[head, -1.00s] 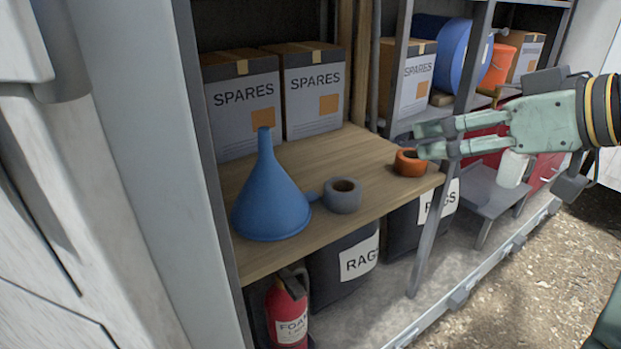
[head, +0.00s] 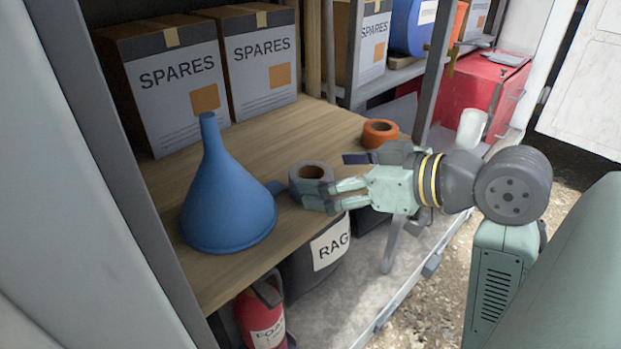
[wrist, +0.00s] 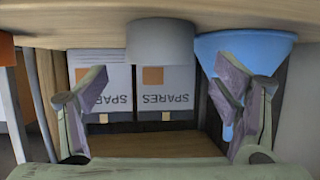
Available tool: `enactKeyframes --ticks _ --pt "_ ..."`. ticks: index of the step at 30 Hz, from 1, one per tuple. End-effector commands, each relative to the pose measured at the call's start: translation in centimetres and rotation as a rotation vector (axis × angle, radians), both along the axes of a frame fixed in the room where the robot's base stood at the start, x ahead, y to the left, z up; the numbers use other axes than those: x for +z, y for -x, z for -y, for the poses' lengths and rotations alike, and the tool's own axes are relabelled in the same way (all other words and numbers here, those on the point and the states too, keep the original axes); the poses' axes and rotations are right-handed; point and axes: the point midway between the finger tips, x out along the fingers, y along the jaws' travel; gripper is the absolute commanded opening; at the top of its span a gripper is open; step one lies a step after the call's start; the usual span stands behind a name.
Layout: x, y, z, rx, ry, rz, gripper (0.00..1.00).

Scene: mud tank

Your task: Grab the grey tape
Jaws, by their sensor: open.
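The grey tape (head: 299,181) lies flat on the wooden shelf (head: 215,275), close to its front edge and right of the blue funnel. My gripper (head: 337,180) is open and empty at its right side, with one finger partly in front of the tape. The wrist view is upside down. There the tape (wrist: 160,47) shows near the top, across the gap between my two spread fingers (wrist: 160,95). I cannot tell whether a finger touches it.
The blue funnel (head: 228,205) stands left of the tape and shows behind a finger in the wrist view. An orange tape (head: 380,132) lies beyond my gripper. Two spares boxes (head: 262,75) stand at the back. Bare shelf lies between them and the tape.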

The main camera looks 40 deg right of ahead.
Motion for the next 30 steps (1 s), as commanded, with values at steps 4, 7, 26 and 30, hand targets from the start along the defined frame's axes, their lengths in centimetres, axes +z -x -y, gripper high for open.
enactKeyframes --ticks 4,7,26,30 --pt "-1.0 -1.7 -0.4 0.000 -0.004 -0.002 0.82" --pt "-1.7 -3.0 -0.7 0.000 -0.002 -0.001 0.82" --pt "-2.4 -4.1 -0.9 -0.001 -0.002 -0.001 0.65" --pt "-2.4 -4.1 -0.9 -0.001 -0.002 -0.001 0.55"
